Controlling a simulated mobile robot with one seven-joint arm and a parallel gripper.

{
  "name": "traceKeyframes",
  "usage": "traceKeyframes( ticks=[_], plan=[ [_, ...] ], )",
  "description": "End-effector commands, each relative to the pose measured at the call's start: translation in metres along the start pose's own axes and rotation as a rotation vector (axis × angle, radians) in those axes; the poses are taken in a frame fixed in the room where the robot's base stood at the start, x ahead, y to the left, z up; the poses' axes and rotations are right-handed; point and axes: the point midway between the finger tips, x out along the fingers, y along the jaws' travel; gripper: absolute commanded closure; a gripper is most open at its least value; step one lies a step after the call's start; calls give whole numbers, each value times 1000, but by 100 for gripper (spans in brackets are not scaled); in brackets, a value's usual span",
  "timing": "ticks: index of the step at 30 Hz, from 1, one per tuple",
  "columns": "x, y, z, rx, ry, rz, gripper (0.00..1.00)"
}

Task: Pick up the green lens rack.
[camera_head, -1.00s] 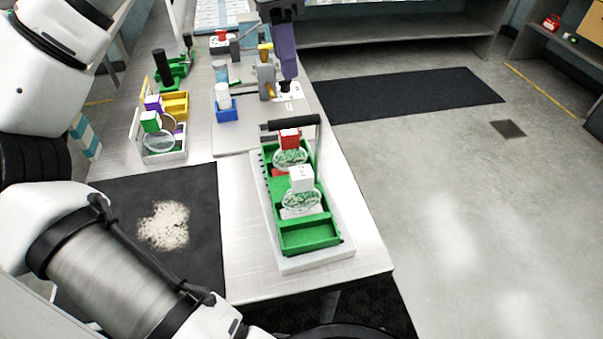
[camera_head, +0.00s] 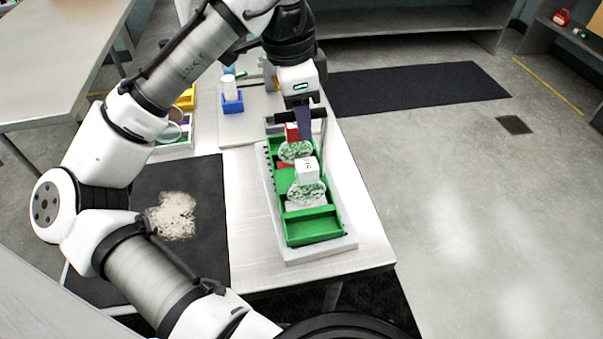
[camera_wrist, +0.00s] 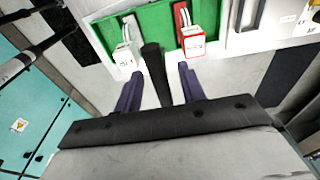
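The green lens rack (camera_head: 313,228) sits on a pale base on the metal table. It holds round lenses with a red-and-white block and a white block (camera_head: 307,170), and has a black bar handle (camera_head: 285,117) across its far end. In the wrist view the green rack (camera_wrist: 158,20) fills the top, with the black handle (camera_wrist: 153,66) between my fingers. My gripper (camera_head: 304,122) is over the far end of the rack. Its purple fingers, seen in the wrist view (camera_wrist: 159,70), are apart, with gaps visible beside the handle. Contact is not visible.
A dark mat (camera_head: 150,215) with a pale granular patch (camera_head: 172,216) lies left of the rack. A blue holder with a white bottle (camera_head: 231,92) stands behind on the left. The table's right edge is close to the rack; bare metal lies in front.

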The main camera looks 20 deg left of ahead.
Motion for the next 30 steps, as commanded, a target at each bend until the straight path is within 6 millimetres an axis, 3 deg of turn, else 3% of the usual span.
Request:
traceKeyframes(
  ticks=[8, 18, 30],
  plan=[
    [3, 0, 0, -1, 0, -1, 60],
    [3, 0, 0, -1, 0, -1, 100],
    [2, 0, 0, -1, 1, -2, 100]
  ],
)
